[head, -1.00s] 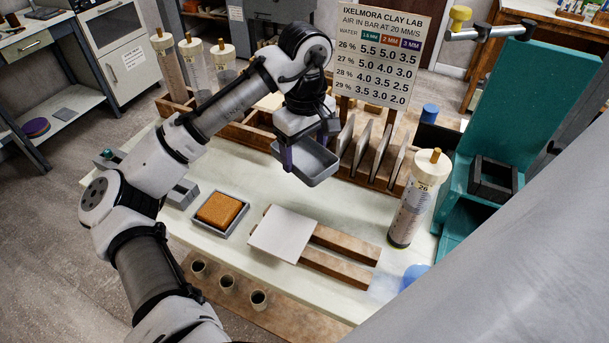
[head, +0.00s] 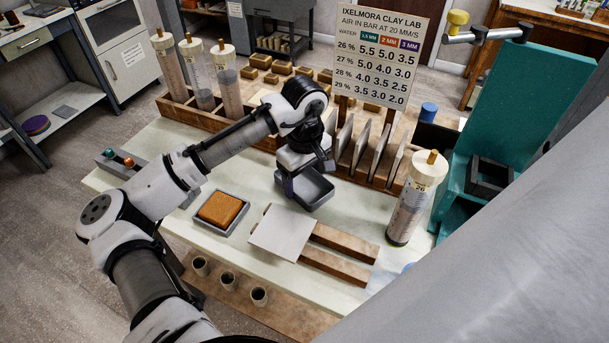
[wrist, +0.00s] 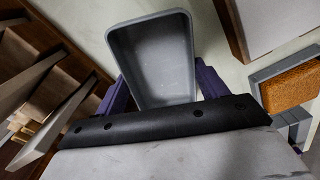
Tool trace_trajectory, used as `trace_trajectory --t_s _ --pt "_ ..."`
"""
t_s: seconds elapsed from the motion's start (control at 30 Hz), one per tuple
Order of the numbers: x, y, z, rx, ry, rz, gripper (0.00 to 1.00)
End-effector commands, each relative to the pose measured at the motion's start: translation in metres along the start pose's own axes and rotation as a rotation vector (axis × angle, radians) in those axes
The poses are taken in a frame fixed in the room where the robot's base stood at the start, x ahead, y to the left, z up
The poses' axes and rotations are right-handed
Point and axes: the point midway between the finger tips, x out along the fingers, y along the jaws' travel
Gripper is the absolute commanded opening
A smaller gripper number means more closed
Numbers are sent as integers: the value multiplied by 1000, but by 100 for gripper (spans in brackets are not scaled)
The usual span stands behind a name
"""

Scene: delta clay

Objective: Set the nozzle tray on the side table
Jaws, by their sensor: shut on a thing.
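My gripper (head: 290,180) is shut on the nozzle tray (head: 315,192), a grey open tray with rounded corners. In the wrist view the tray (wrist: 152,58) sits between my two purple fingers and looks empty inside. In the head view it is over the pale worktop, between the upright slabs behind and the white square plate in front. I cannot tell whether its underside touches the worktop. I cannot tell which surface is the side table.
The orange sponge in its dish (head: 220,209), the white plate on wooden rails (head: 283,233) and a clear cylinder (head: 410,210) are close by. A grey holder with green and red pieces (head: 118,163) lies left. Upright slabs (head: 362,145) stand behind. Cabinets and a shelf unit (head: 55,114) stand at left.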

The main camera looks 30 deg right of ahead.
Motion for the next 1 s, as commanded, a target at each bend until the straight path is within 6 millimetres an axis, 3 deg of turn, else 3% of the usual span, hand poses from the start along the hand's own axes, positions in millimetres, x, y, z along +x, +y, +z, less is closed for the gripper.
trace_trajectory --t_s 0.1,0.5,1.0 --pt "1 0 0 0 0 0 81" --pt "-7 0 0 0 1 1 81" --pt "-105 0 -1 -2 3 0 81"
